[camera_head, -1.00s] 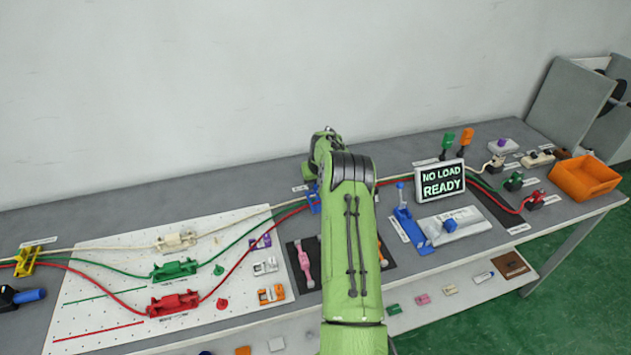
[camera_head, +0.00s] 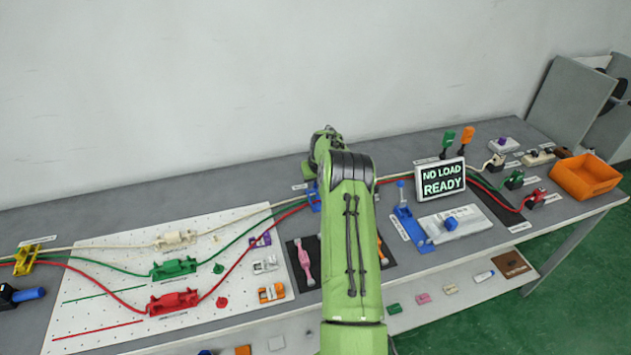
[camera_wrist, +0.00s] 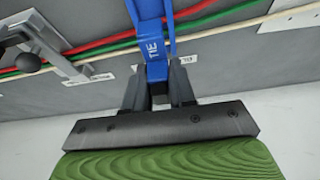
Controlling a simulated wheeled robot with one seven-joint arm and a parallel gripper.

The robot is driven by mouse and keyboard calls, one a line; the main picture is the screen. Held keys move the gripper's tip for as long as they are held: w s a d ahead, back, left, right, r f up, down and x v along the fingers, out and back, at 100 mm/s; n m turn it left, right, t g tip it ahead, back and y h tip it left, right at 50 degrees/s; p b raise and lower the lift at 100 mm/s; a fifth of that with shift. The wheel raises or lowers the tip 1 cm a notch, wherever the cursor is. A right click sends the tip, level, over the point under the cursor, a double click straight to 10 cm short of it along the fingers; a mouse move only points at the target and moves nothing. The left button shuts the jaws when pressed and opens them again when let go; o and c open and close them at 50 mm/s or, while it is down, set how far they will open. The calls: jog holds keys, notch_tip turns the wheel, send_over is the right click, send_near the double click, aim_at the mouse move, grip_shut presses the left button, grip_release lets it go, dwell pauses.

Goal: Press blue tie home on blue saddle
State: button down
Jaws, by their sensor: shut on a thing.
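In the wrist view a blue tie (camera_wrist: 156,65), lettered "TIE", sits between the two dark fingers of my gripper (camera_wrist: 158,88). My gripper is shut on its near end. The tie's far part reaches up to the red, green and white cables at the top of that view. In the head view the blue saddle (camera_head: 314,198) shows as a small blue piece at the cables, just left of my arm. My gripper is hidden behind my arm there. Whether the tie is seated on the saddle cannot be told.
A white pegboard (camera_head: 105,240) with white, green and red cable holders lies at left. A blue lever fixture (camera_head: 410,225), a "NO LOAD READY" display (camera_head: 440,178) and an orange bin (camera_head: 584,178) stand at right. In the wrist view a grey lever with a ball knob (camera_wrist: 28,62) is at left.

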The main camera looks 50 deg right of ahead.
jog(key=shift+f+b, duration=0.35)
jog(key=shift+f, duration=0.2)
jog(key=shift+f, duration=0.1)
jog(key=shift+f+b, duration=0.6)
jog(key=shift+f, duration=0.05)
jog(key=shift+f, duration=0.1)
jog(key=shift+f+b, duration=0.5)
jog(key=shift+b, duration=0.05)
jog(key=shift+c, duration=1.9)
grip_release()
